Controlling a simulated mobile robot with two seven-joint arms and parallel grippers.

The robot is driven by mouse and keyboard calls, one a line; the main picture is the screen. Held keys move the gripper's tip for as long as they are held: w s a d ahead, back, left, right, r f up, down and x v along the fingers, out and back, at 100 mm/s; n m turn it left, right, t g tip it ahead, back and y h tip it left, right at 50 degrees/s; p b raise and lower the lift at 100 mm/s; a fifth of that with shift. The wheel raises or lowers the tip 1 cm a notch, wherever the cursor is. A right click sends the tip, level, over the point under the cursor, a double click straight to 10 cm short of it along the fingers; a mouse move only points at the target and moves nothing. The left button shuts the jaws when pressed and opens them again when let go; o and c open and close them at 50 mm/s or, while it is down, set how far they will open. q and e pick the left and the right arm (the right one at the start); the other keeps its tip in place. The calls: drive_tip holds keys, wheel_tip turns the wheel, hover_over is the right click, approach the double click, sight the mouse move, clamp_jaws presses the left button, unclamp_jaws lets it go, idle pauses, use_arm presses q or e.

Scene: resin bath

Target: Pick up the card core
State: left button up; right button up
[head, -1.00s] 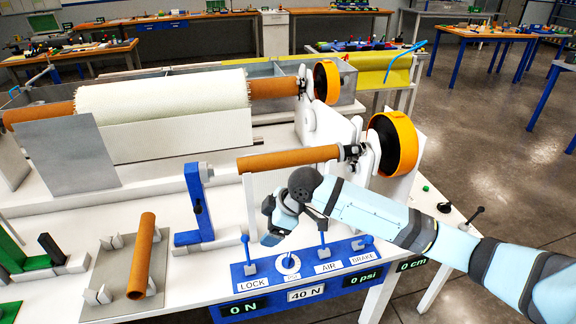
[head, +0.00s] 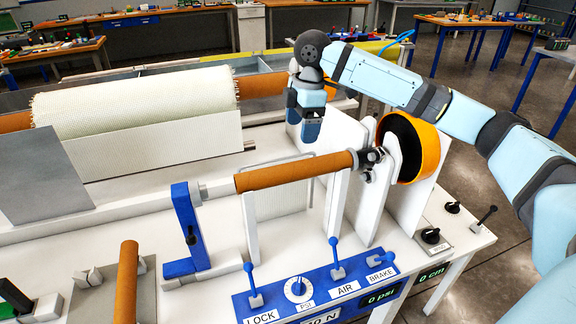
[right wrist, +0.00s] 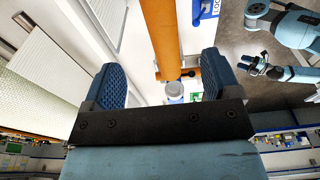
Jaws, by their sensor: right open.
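One brown card core (head: 295,171) is held horizontally between the blue stand's grey end piece and the dark chuck by the orange-rimmed wheel. A second brown core (head: 126,282) lies on a grey plate at the lower left, partly cut off. I cannot tell from looks which is meant. My right gripper (head: 305,138) points down, empty, above and behind the mounted core. In the right wrist view its jaws (right wrist: 163,78) are open, with a brown core (right wrist: 160,40) showing beyond them. My left gripper (right wrist: 252,64) is small in that view; its jaws are unclear.
A cream fabric roll (head: 135,105) on another brown core lies behind. The blue stand (head: 190,230), white upright plates and orange-rimmed wheel (head: 410,148) crowd the mounted core. A blue lever panel (head: 315,290) stands in front of it.

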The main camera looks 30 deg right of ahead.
sight(296, 163)
drive_tip(key=f, duration=0.6)
drive_tip(key=shift+s+a+f, duration=0.1)
drive_tip(key=shift+a+f, duration=0.15)
drive_tip(key=shift+a, duration=0.1)
drive_tip(key=shift+w+a+f, duration=0.15)
drive_tip(key=shift+f, duration=1.4)
drive_tip(key=shift+w+a+f, duration=0.1)
drive_tip(key=shift+a+f, duration=0.05)
drive_tip(key=shift+f, duration=1.4)
drive_tip(key=shift+c, duration=0.3)
drive_tip(key=c, duration=1)
